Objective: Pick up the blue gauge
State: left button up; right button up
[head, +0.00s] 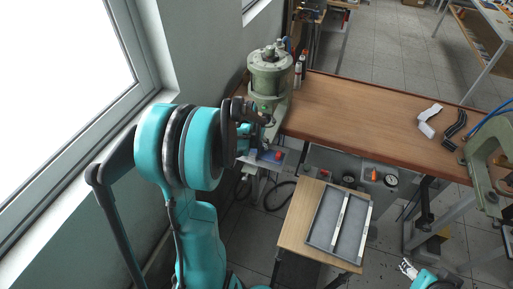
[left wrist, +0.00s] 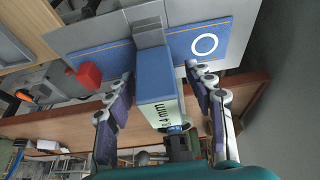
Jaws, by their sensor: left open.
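The blue gauge (left wrist: 155,78) is a blue block with a pale side marked in mm, seen in the left wrist view. My left gripper (left wrist: 165,100) is open, with one finger on each side of the gauge and a visible gap at each. In the head view my left gripper (head: 256,118) is beside the green press at the table's left end. The gauge is mostly hidden there by my arm. Part of my right arm shows at the bottom right, with what seems to be my right gripper (head: 408,268), too small to read.
A green press (head: 270,75) stands close to my left gripper. A blue panel (left wrist: 207,45) with a white ring and a red knob (left wrist: 88,75) lies beyond the gauge. A grey tray (head: 322,215) sits on a small wooden table. The brown tabletop (head: 360,110) is mostly clear.

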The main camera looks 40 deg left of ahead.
pick_arm(q)
grip_shut()
jog(key=shift+r, duration=0.15)
